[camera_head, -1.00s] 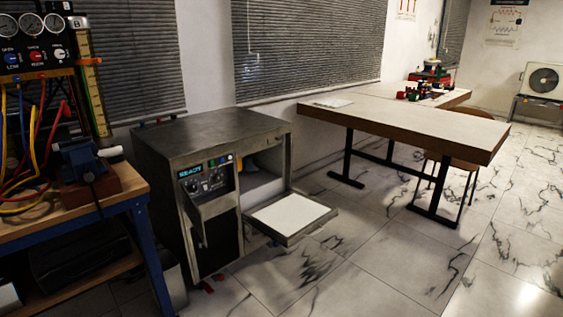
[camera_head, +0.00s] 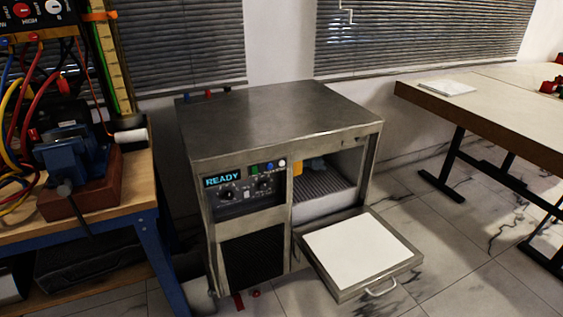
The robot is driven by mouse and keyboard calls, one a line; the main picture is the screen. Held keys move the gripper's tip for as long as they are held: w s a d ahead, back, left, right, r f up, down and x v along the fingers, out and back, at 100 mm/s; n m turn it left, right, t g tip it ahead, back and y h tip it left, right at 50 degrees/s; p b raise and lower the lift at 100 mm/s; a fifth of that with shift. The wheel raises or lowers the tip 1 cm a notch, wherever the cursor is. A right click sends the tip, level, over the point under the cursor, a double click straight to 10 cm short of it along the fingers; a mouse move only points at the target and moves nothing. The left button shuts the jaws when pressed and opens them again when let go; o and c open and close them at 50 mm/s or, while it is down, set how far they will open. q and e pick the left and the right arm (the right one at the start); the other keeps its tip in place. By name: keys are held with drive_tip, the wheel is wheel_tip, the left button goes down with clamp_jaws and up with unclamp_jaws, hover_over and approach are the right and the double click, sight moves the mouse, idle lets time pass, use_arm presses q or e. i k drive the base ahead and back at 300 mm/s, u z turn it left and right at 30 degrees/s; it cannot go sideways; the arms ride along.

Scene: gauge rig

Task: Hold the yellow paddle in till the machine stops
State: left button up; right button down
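The machine (camera_head: 275,118) is a grey metal cabinet standing on the floor in the middle of the view. Its display (camera_head: 224,179) reads READY, above a panel with dark knobs and several small coloured buttons. The right side of its front is an open chamber with a ribbed dark floor. A small yellow-orange piece (camera_head: 314,165) shows inside the chamber, near its upper left; it may be the yellow paddle, but it is too small and shaded to be sure. A hinged door or tray (camera_head: 410,267) with a white panel lies lowered in front. Neither gripper is in view.
A wooden-topped bench (camera_head: 122,186) with a blue vise (camera_head: 72,165), gauges and coloured hoses stands close on the left. A table (camera_head: 505,120) stands on the right. Marble-patterned floor is clear between the machine and the table.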

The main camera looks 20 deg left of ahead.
sight(297, 165)
drive_tip(key=u, duration=0.8)
drive_tip(key=i, duration=1.05)
drive_tip(key=u, duration=0.8)
